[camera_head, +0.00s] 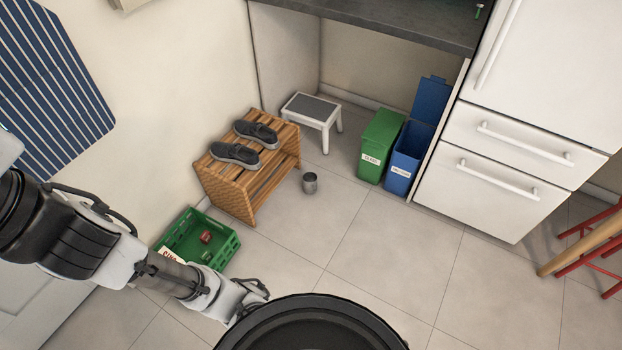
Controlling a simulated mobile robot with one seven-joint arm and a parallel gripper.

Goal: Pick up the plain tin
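The plain tin (310,183) is a small grey metal cylinder. It stands upright on the tiled floor, just right of the wooden shoe rack, with clear floor around its front and right sides. My gripper (258,290) is at the lower middle of the view, at the end of my arm, which reaches in from the left. It is well apart from the tin, nearer to me. Its fingertips are small and partly hidden near the dark round part of my body, so its opening cannot be made out.
A shoe rack (226,196) holds two dark shoes. A green crate (228,247) with small items sits left, near my arm. A step stool (311,109), a green bin (380,146) and an open blue bin (402,172) stand behind. Floor is free at middle right; a red-legged stool (590,240) is far right.

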